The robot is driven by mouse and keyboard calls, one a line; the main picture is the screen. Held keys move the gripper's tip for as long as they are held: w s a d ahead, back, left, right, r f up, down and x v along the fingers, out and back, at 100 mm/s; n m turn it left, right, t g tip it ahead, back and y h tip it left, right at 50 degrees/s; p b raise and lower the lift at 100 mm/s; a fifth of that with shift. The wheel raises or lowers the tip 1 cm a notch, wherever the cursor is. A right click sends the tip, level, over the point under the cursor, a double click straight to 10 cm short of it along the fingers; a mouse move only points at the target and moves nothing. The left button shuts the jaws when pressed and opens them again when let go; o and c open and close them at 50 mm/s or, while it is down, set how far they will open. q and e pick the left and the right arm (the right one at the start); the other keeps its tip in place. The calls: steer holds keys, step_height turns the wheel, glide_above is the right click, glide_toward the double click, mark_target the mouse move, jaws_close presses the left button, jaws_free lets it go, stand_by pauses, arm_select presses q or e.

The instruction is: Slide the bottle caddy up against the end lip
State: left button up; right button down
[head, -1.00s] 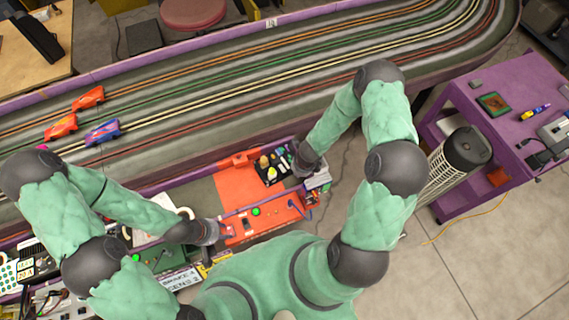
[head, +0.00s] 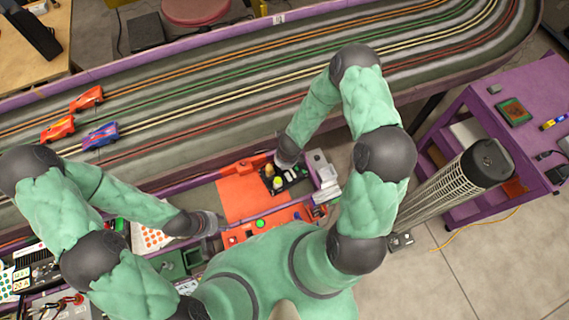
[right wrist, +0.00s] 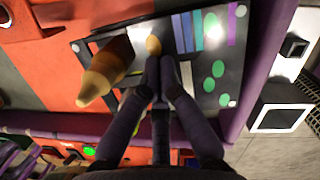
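The bottle caddy (head: 297,186) is a small black tray with bottles in it. It stands at the right end of the orange surface (head: 235,197). In the right wrist view the caddy (right wrist: 208,62) shows green dots, coloured stripes and an amber bottle (right wrist: 105,76). The purple end lip (right wrist: 258,50) runs along its right side; the gap looks small, and contact cannot be told. My right gripper (right wrist: 160,62) has its fingers together over the caddy, beside the bottle, with nothing seen between them. My left gripper (head: 217,223) is at the orange surface's left edge; its fingers are unclear.
A grey box (head: 322,172) stands just right of the caddy. The slot track (head: 300,75) with several toy cars lies behind. A tall grey cylinder (head: 460,180) and a purple cart (head: 480,92) are at the right. The orange surface left of the caddy is clear.

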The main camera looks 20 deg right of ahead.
arm_select(q)
steer(key=shift+w+a+f, duration=0.2)
steer(key=shift+a, duration=0.1)
arm_select(e)
steer(key=shift+s+a+f, duration=0.1)
steer(key=shift+a+f, duration=0.1)
steer(key=shift+a, duration=0.1)
arm_select(q)
steer(key=shift+d, duration=0.1)
arm_select(e)
steer(key=shift+s, duration=0.1)
